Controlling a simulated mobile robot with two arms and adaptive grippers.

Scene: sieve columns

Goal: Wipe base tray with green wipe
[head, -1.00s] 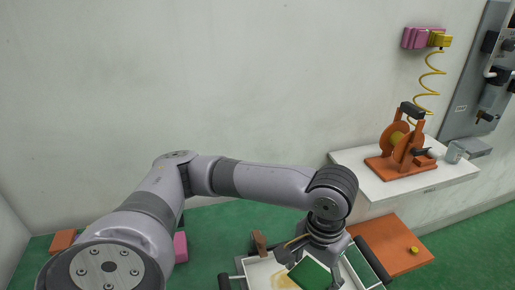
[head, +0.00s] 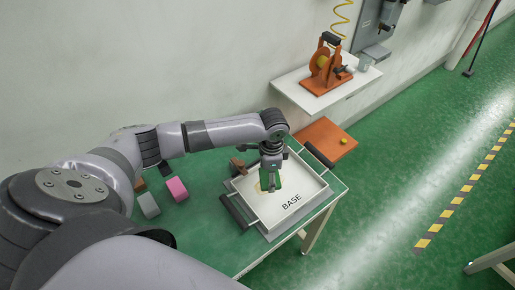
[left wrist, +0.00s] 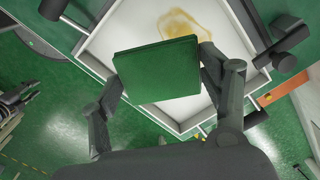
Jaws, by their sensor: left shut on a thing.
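The base tray (head: 290,207) is a shallow white tray marked BASE, with dark bar handles, on the green table. A yellow-brown stain (left wrist: 185,24) lies on its floor, partly hidden behind my arm in the head view. My left gripper (head: 269,180) is over the tray, pointing down, shut on the green wipe (head: 276,178). In the left wrist view the wipe (left wrist: 157,70) is a flat green square between the fingers, beside the stain. Whether it touches the tray floor I cannot tell.
A brown block (head: 238,164) stands by the tray's back left edge. Pink (head: 177,188) and grey (head: 148,205) blocks lie farther left. An orange board (head: 327,136) is behind the tray, below a white shelf (head: 290,82) with an orange reel stand. Free floor lies right.

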